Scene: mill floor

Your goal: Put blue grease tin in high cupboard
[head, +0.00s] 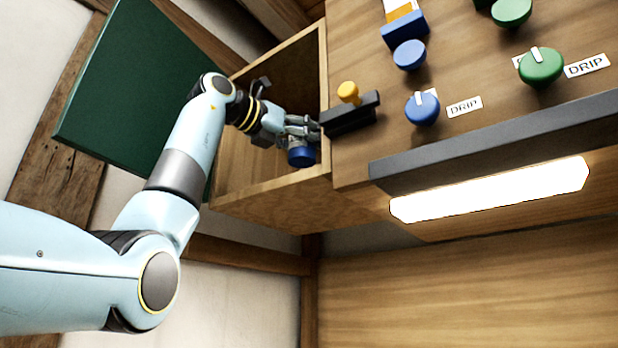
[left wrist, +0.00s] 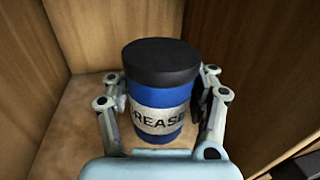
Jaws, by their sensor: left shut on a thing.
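The blue grease tin (left wrist: 160,97) has a black lid and a pale label reading GREASE. My left gripper (left wrist: 163,100) is shut on it, with a finger on each side, and the tin stands upright between them in the left wrist view. In the head view the tin (head: 301,157) shows small and blue below my left gripper (head: 303,130), inside the front of the open wooden cupboard (head: 262,194). The green cupboard door (head: 130,85) stands open to the left. I cannot tell whether the tin touches the cupboard floor. My right gripper is not in view.
A dark block with a yellow knob (head: 347,93) sits beside the cupboard's right edge. Blue knobs (head: 422,108) and green knobs (head: 541,66) with DRIP labels are on the panel to the right. A lit lamp (head: 490,190) hangs below a dark rail. The cupboard interior around the tin looks empty.

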